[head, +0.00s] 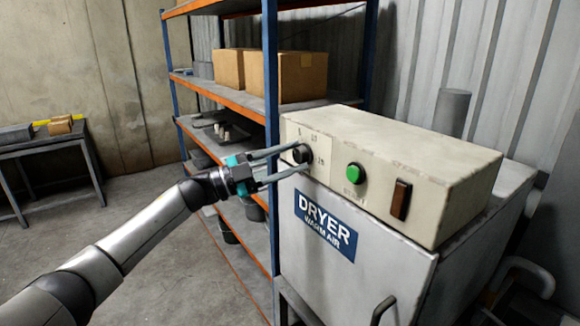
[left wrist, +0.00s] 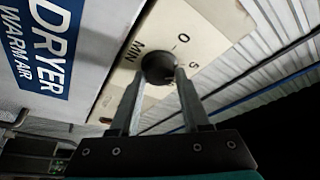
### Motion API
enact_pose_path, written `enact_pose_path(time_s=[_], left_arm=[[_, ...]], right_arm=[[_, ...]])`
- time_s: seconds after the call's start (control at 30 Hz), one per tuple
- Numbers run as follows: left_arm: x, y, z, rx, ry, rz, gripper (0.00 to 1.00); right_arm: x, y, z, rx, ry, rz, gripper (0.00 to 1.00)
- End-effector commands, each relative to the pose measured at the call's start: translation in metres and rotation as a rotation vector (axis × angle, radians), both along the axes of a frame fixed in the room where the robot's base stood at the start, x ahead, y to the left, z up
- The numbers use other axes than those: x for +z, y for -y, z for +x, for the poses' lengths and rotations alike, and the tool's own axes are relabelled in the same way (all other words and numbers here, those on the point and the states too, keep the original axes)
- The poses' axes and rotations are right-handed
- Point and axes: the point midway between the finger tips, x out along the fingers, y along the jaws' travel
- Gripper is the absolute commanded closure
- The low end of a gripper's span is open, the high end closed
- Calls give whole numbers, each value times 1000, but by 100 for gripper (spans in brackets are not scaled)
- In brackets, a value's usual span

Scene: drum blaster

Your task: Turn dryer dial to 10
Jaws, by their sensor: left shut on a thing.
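The dryer (head: 385,200) is a pale box on a grey cabinet with a blue "DRYER WARM AIR" label (head: 325,226). Its round black dial (head: 302,153) sits at the left end of the front panel, on a light plate with printed marks. My left gripper (head: 301,157) reaches it from the left and is shut on the dial, one finger on each side. The left wrist view shows the dial (left wrist: 158,67) between the fingers, with "MIN", "0" and "5" printed near it. The dial's pointer cannot be made out. My right gripper is not in view.
A green button (head: 354,173) and a dark reddish switch (head: 400,199) sit right of the dial. A shelf rack with cardboard boxes (head: 290,76) stands behind the dryer. A dark table (head: 45,145) is at far left. The floor between is clear.

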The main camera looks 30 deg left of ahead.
Motion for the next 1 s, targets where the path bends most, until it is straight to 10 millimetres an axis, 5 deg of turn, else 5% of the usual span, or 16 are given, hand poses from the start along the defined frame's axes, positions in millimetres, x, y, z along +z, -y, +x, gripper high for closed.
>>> enact_pose_path(time_s=[1.0], left_arm=[[6, -1, 1, -1, 473, 821, 100]], right_arm=[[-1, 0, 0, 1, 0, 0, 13]])
